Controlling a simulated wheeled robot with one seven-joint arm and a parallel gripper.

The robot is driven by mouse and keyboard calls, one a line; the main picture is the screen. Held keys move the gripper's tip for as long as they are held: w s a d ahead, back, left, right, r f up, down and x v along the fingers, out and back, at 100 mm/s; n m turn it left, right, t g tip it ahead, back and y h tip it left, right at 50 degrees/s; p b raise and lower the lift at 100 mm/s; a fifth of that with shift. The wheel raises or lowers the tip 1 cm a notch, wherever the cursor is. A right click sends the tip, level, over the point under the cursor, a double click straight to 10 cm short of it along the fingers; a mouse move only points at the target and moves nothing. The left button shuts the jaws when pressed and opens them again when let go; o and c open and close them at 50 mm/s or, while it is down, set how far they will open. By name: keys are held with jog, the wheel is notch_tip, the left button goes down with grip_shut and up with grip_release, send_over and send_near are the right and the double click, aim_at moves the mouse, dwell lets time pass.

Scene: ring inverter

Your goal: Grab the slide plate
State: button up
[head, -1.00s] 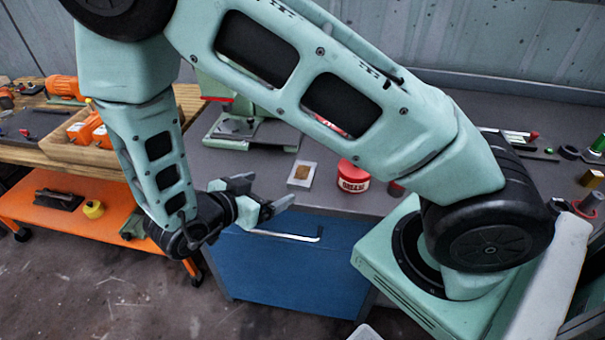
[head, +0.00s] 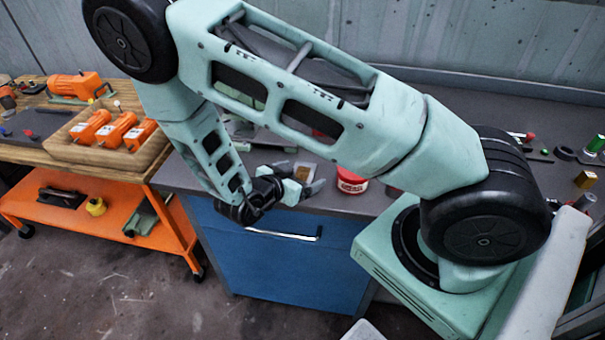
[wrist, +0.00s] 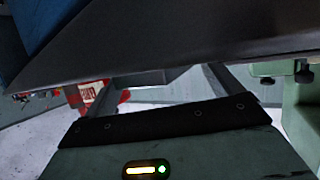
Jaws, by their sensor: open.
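My gripper (head: 303,179) is open and empty at the front edge of the dark grey bench, above the blue cabinet. In the wrist view its two fingers (wrist: 170,80) stand apart, partly covered by a dark slab that looks like the bench edge. A small pale plate with a tan patch (head: 304,170) lies on the bench just behind the fingers, partly hidden by them. I cannot tell for certain whether it is the slide plate. No clear slide plate shows in the wrist view.
A red grease tin (head: 351,181) stands on the bench right of my gripper. The blue cabinet (head: 270,262) has a protruding handle (head: 283,235). At left, a wooden tray (head: 92,152) holds orange parts on an orange cart (head: 150,222). My forearm covers the bench's middle.

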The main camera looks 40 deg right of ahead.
jog(key=c, duration=1.8)
jog(key=shift+r, duration=0.1)
